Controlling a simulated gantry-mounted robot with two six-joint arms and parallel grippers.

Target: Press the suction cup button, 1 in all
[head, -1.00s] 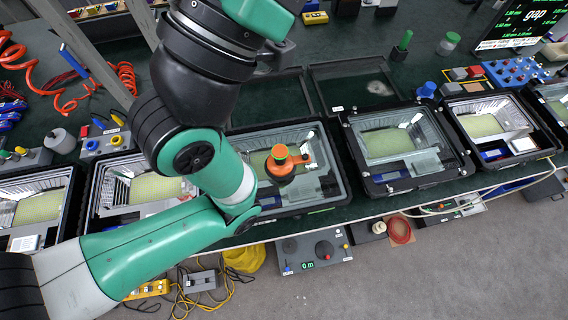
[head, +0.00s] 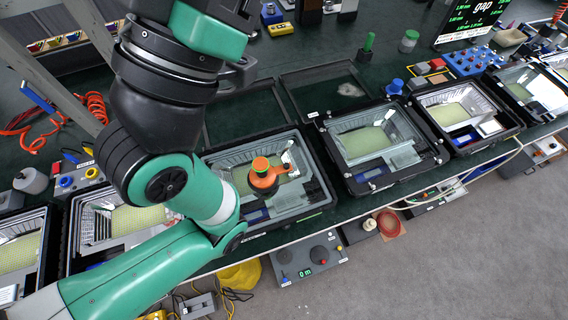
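The suction cup (head: 264,180) is orange with a green ring round its orange top, which looks like the button. It stands in an open floodlight housing (head: 322,203) with a black rim, left of the picture's middle. Nothing touches its top. My green and black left arm comes in from the left and rises left of the suction cup, covering part of the housing's left side. A dark grey part (head: 240,73) beside the arm's upper end may be my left gripper, but its fingers cannot be made out. My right gripper is not in view.
More open housings stand in a row to the right (head: 433,160) and left (head: 70,250). A grey control box (head: 308,262) with knobs and a green display lies below the table's front edge.

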